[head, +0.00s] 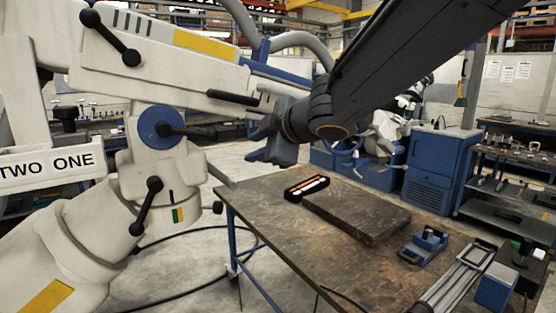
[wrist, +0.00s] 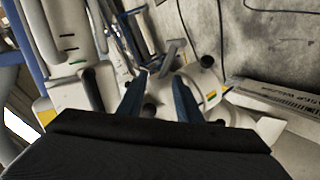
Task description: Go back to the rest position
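The white microscope arm (head: 160,75) fills the left of the head view, with black ball-ended levers (head: 111,38) and a blue joint cap (head: 160,127). My gripper (head: 268,155) is just right of the arm, in front of the table's far left corner, with blue fingers pointing down. In the wrist view my two blue fingers (wrist: 160,78) stand apart with nothing held between them. White arm parts (wrist: 205,82) and a grey lever (wrist: 170,58) show beyond the fingertips. Whether a finger touches the arm cannot be told.
A worn table (head: 265,225) stands at centre right, bearing a dark flat slab (head: 357,212), a black tray (head: 307,187) and a blue tool (head: 424,244). A blue cabinet (head: 432,180) stands behind. A white "TWO ONE" panel (head: 50,163) sticks out at left. Floor shows between arm and table.

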